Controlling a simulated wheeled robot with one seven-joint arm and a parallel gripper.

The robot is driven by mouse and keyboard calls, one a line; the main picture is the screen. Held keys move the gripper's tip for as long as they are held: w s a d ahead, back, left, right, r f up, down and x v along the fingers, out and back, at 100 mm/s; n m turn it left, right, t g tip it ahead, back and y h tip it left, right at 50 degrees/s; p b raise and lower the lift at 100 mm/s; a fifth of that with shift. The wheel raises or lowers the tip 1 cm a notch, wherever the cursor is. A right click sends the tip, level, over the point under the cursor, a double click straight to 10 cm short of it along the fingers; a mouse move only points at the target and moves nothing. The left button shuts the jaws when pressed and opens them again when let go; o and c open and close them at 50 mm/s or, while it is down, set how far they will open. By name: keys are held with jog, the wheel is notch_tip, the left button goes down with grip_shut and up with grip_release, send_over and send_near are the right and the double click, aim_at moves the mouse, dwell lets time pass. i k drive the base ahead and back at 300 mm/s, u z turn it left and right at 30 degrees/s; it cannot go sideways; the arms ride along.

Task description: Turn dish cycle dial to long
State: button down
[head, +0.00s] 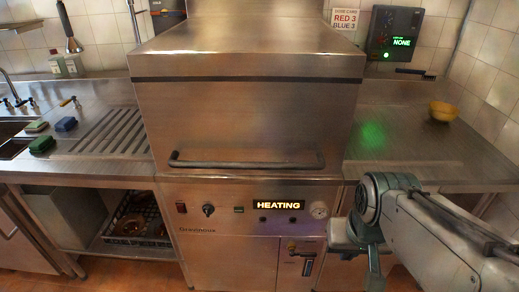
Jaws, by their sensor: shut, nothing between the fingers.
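The dish machine (250,105) is a large stainless steel box with its hood down. A small black dial (208,210) is on its front panel, left of centre, between a red switch and a small green indicator. The dial's setting is too small to read. The lit display (278,205) right of it reads HEATING. My gripper (347,243) is at the lower right, in front of the machine's right edge. It is shut and empty, well to the right of the dial and apart from it. My own wrist partly hides its fingers.
A long dark handle bar (246,165) crosses the hood above the panel. The red switch (181,208) is close left of the dial, and a round gauge (319,210) is at the right. The space before the dial looks clear. A yellow bowl (442,112) stands on the right counter.

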aim_at(208, 209)
jog(key=u, duration=0.3)
jog(key=i, duration=0.45)
jog(key=u, duration=0.4)
